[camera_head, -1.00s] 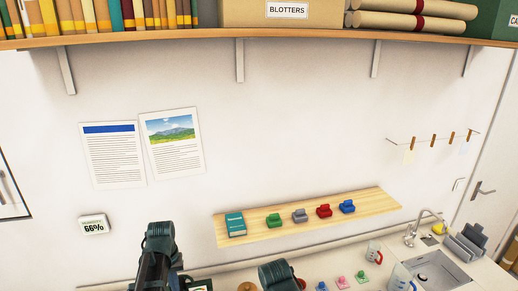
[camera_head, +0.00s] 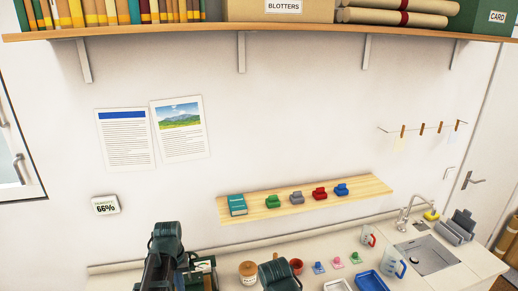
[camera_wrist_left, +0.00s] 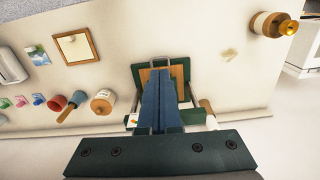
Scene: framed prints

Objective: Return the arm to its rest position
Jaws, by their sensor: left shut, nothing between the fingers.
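My left arm (camera_head: 165,250) comes up from the bottom edge in the head view, and its gripper is hidden there. In the left wrist view my left gripper (camera_wrist_left: 160,75) has its two blue fingers together with nothing between them. The fingers show in front of a dark green and wooden press-like object (camera_wrist_left: 178,68) on the counter; I cannot tell the gap between them. A dark part of my right arm (camera_head: 278,274) shows at the bottom edge in the head view; its gripper is not visible.
Two prints (camera_head: 180,130) hang on the wall. A wooden shelf (camera_head: 300,202) carries a teal book and several coloured small objects. The counter holds a jar (camera_head: 249,271), a red cup (camera_head: 296,266), a blue tray (camera_head: 371,280) and a sink (camera_head: 427,256). A high shelf (camera_head: 240,33) runs above.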

